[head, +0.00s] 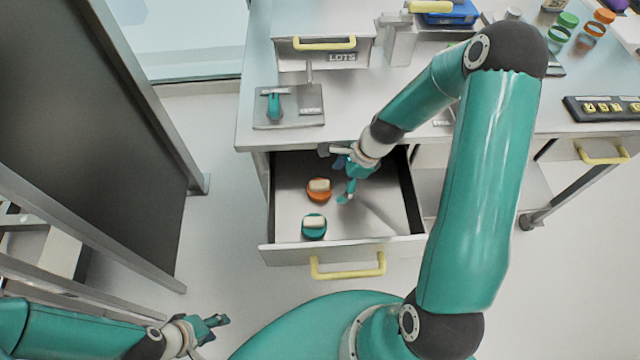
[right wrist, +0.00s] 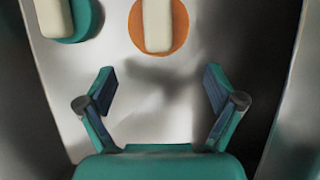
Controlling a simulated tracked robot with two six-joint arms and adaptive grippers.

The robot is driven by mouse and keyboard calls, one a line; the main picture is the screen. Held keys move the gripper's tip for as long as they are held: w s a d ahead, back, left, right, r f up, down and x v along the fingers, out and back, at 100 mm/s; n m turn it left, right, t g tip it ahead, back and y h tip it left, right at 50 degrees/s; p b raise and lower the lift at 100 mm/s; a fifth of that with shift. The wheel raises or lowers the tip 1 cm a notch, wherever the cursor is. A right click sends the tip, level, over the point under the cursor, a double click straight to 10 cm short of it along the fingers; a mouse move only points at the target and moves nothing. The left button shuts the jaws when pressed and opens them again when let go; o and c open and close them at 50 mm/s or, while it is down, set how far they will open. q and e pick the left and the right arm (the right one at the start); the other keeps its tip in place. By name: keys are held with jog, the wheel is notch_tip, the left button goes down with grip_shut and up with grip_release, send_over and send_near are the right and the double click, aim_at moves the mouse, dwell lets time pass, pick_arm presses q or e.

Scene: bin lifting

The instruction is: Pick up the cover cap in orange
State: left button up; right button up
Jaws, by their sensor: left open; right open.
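The orange cover cap (head: 319,195) lies in the open drawer (head: 290,248), with a cream block-shaped handle on top. In the right wrist view the orange cap (right wrist: 180,28) is at the top centre, beyond the fingertips. A teal cap (head: 314,232) with a similar cream handle lies nearer the drawer front; it also shows at the top left of the right wrist view (right wrist: 86,22). My right gripper (head: 345,192) is open and empty, over the drawer just right of the orange cap. My left gripper (head: 222,328) is open and empty, low at the left, away from the drawer.
The drawer has a yellow handle (head: 348,267) and walls around the caps. A dark panel (head: 125,150) stands at the left. The drawer's right part is bare.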

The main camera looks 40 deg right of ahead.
aim_at(321, 183)
jog(key=a, duration=0.1)
jog(key=w+a+p, duration=0.1)
jog(key=a, duration=0.1)
jog(key=w+a, duration=0.1)
jog(key=shift+w+a+f, duration=0.2)
jog(key=shift+w, duration=0.05)
jog(key=shift+w+f, duration=0.1)
jog(key=shift+f, duration=0.25)
jog(key=c, duration=1.2)
